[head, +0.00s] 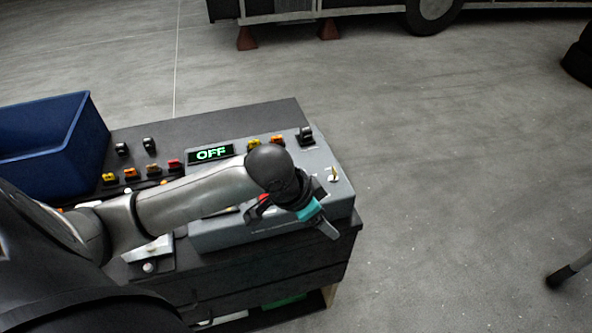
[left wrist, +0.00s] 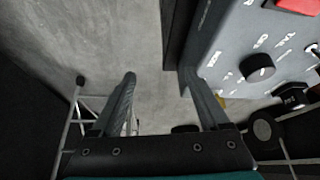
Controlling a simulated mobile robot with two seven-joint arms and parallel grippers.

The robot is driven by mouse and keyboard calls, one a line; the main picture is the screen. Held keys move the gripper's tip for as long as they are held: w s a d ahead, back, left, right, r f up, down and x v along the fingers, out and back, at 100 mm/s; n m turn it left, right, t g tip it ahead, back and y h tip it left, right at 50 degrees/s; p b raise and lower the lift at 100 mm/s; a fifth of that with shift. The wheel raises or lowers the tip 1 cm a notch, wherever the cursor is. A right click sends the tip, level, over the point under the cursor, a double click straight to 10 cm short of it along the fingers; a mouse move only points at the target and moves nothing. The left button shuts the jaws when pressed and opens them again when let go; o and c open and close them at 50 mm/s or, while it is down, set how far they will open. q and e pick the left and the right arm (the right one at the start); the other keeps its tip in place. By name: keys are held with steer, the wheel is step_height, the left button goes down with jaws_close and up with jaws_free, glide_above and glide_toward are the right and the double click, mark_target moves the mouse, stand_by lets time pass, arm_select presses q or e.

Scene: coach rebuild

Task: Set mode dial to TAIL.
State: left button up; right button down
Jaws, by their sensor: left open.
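The grey control box (head: 215,235) stands on a dark cart, and its display (head: 211,154) reads OFF in green. A round black dial (left wrist: 257,68) with white labels around it shows on the panel in the left wrist view. In the head view, my arm and hand hide part of the panel, and I cannot make out this dial. My left gripper (head: 322,226) is over the panel's front right part. In the left wrist view the gripper (left wrist: 158,76) is open and empty, with the dial to the right of its fingers.
A blue bin (head: 45,135) stands at the cart's left. Several coloured switches (head: 131,173) line the cart top. A red button (left wrist: 298,5) and a small light-coloured lever (head: 334,175) are on the panel. Bare floor (head: 450,190) lies to the right.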

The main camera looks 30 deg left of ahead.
arm_select(q)
steer(key=w+a+r+n+y, duration=0.1)
steer(key=w+a+r+n, duration=0.1)
steer(key=a+r, duration=1.1)
steer(key=shift+g, duration=0.3)
steer(key=b+x, duration=0.2)
steer(key=x, duration=1.2)
steer(key=shift+w+d+f, duration=0.1)
steer(key=shift+w, duration=0.15)
arm_select(e)
steer(key=shift+w+d+f, duration=0.1)
steer(key=shift+w+f, duration=0.2)
steer(key=shift+f, duration=0.3)
steer(key=shift+w+f, duration=0.25)
steer(key=shift+f, duration=0.35)
arm_select(q)
jaws_close()
